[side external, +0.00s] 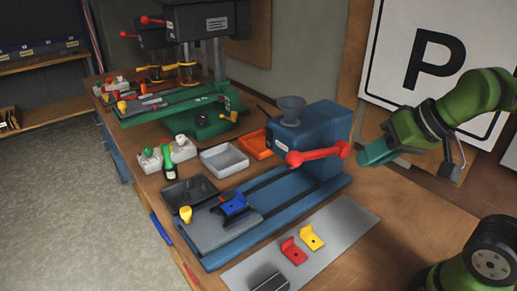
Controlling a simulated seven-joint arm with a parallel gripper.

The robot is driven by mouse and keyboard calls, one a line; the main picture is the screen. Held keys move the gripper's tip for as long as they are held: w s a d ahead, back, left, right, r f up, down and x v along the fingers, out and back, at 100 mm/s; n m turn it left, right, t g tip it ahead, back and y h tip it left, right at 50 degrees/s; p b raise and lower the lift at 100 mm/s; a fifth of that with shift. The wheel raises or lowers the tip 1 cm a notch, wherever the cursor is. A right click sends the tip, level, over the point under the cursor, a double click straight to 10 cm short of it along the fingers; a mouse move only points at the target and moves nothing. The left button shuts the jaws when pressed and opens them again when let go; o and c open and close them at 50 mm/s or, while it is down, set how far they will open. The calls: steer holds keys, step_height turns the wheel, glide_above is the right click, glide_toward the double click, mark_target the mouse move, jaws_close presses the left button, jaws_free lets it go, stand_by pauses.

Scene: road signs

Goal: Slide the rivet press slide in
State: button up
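The rivet press (325,140) is a blue machine with a grey funnel on top and a red lever, on a long blue base. Its slide (212,232) is a grey plate at the near left end of the base, away from the press head. A yellow knob (185,213) stands at the slide's outer end, and a blue bracket (235,206) sits on the slide. My gripper (372,154) is in the air at the right of the press head, apart from the slide and knob. Its fingers are seen from the side, so their opening does not show.
A grey strip (345,222) in front of the press carries a red bracket (293,251), a yellow bracket (312,237) and a dark block. Black, grey and orange trays (255,144) lie behind the base. A green machine (200,115) stands farther back. The red lever (318,154) sticks out near my gripper.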

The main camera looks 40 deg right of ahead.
step_height(320, 180, up, 5)
steer(key=shift+f, duration=0.1)
jaws_close()
steer(key=w+a+n+h, duration=0.9)
steer(key=w+a+n, duration=0.35)
steer(key=w, duration=0.25)
steer(key=s+a+n+t+y, duration=0.1)
steer(key=a+n+t, duration=0.65)
steer(key=a, duration=1.65)
step_height(320, 180, down, 25)
steer(key=m+t, duration=0.2)
steer(key=shift+y, duration=0.3)
steer(key=x, duration=0.3)
steer(key=d+x, duration=0.1)
steer(key=x, duration=0.7)
steer(key=shift+d+f, duration=0.15)
steer(key=shift+d, duration=0.3)
steer(key=shift+w+d, duration=0.25)
steer(key=shift+d, duration=0.35)
